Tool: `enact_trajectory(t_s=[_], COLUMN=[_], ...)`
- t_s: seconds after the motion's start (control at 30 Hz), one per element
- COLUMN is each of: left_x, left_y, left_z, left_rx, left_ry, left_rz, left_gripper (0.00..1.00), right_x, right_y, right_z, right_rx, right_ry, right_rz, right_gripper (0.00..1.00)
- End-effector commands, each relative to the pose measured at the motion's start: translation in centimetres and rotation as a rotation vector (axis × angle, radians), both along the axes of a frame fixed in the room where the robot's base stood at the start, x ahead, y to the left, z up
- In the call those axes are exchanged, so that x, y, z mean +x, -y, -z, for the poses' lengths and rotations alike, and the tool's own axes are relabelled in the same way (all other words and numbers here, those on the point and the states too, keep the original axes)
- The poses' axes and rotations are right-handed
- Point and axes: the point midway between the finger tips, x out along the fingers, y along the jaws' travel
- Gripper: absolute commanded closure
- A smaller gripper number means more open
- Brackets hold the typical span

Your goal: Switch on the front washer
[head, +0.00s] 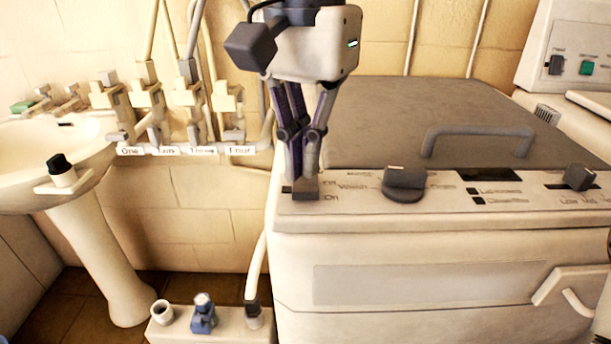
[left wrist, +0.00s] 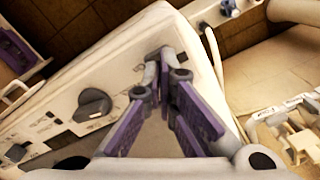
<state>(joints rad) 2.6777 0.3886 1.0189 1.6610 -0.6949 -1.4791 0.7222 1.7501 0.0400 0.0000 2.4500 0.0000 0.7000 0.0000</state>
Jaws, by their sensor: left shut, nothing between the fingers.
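The front washer (head: 430,250) is a cream machine with a grey lid and a control panel on top. It also shows in the left wrist view (left wrist: 118,62). "Off" and "On" labels are printed at the panel's left end. My left gripper (head: 306,184) is shut and points down at this end, its fingertips at the dark switch area (head: 306,194) beside these labels. The tips partly hide the switch, so I cannot tell its position or whether they touch it. My left gripper also shows shut in the left wrist view (left wrist: 166,62). My right gripper is not in view.
A dark knob (head: 404,183) and a second knob (head: 580,178) stand up from the panel. A grey handle (head: 478,132) rises from the lid. Another machine (head: 580,40) with a green button is behind right. Taps, pipes and a washbasin (head: 40,140) are left.

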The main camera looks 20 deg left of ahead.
Motion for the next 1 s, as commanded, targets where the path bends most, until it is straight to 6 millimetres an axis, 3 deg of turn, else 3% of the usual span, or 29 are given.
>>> enact_trajectory(t_s=[1.0], left_x=[0.01], left_y=[0.01], left_z=[0.85], left_rx=[0.001], left_ry=[0.0], left_rz=[0.0], left_gripper=[1.0], right_x=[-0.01], right_y=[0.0], right_z=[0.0], right_rx=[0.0], right_ry=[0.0], right_rz=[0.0], right_gripper=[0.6])
